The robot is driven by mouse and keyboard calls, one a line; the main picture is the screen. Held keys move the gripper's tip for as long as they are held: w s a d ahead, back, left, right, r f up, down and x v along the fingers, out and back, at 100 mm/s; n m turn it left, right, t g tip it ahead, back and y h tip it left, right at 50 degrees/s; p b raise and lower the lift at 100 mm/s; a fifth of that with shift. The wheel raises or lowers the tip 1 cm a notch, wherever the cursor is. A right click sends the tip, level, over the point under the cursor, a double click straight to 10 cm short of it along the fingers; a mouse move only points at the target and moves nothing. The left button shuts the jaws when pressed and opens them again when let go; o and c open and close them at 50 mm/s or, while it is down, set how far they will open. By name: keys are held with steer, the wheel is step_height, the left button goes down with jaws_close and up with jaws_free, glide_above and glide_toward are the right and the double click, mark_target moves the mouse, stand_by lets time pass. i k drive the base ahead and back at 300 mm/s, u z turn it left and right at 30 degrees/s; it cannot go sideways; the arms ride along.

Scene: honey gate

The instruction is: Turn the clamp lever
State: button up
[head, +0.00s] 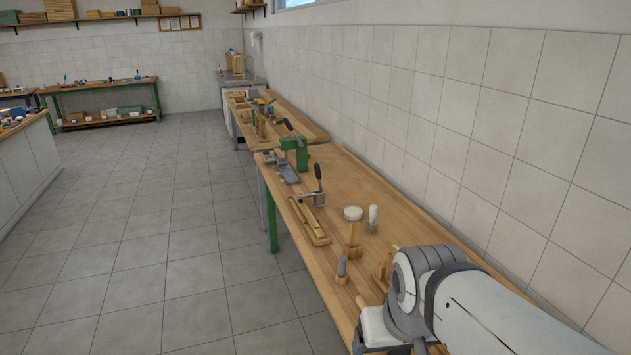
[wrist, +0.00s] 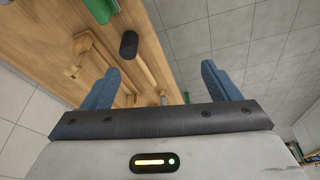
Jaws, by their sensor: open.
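The clamp lever (head: 318,178) is an upright lever with a black grip, on a metal clamp at the left edge of the wooden bench, in the middle of the head view. In the wrist view a black rounded grip (wrist: 128,44) shows above and left of the middle; it may be this lever, but I cannot be sure. My gripper (wrist: 160,82) is open, its two blue fingers wide apart with nothing between them. The black grip is beyond the fingertips, closer to the left finger, and apart from both. In the head view my gripper is not clearly visible.
The wooden bench (head: 375,212) runs along a tiled wall on the right. A green press (head: 300,152) stands behind the clamp. Closer are a wooden strip fixture (head: 309,221), a pale round-topped post (head: 353,214) and a white-topped piece (head: 373,216). Open floor lies left.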

mark_target(317, 167)
steer(key=z, duration=0.1)
steer(key=k, duration=0.55)
steer(key=u, duration=1.15)
steer(key=i, duration=3.25)
steer(key=z, duration=2.3)
